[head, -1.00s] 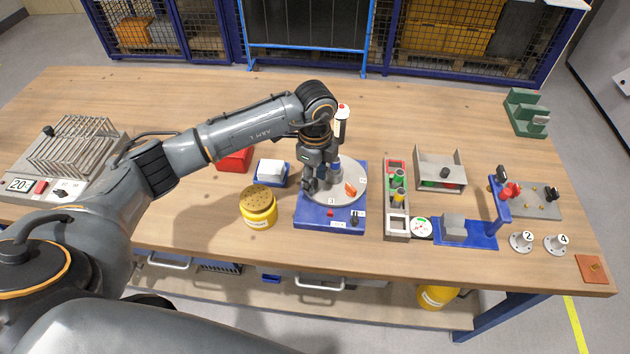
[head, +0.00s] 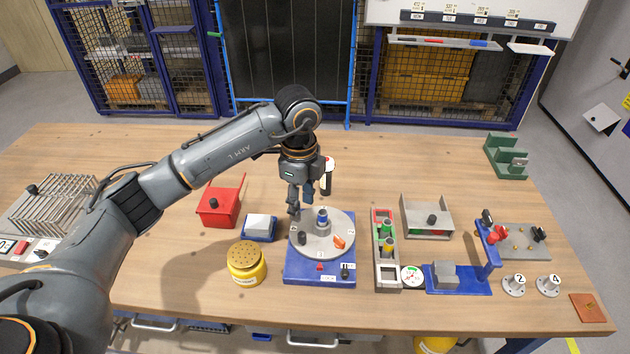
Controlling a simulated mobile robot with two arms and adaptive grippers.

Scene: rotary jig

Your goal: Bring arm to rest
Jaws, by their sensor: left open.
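My left arm reaches in from the left over the wooden table. My left gripper (head: 298,205) is open and empty, pointing down above the rear left part of the rotary jig's round grey plate (head: 312,247). The jig has a blue base (head: 300,274) with a red button and a black switch at its front. A blue and grey cylindrical part (head: 322,219) stands upright on the plate, just right of the fingers and apart from them. An orange piece (head: 339,241) lies on the plate's right side. My right gripper is not in view.
Left of the jig are a yellow pot (head: 246,264), a blue tray with a white block (head: 259,226) and a red bin (head: 220,204). A dark cylinder with a white top (head: 327,178) stands behind. A part rack (head: 386,275) is to the right. The table's back left is clear.

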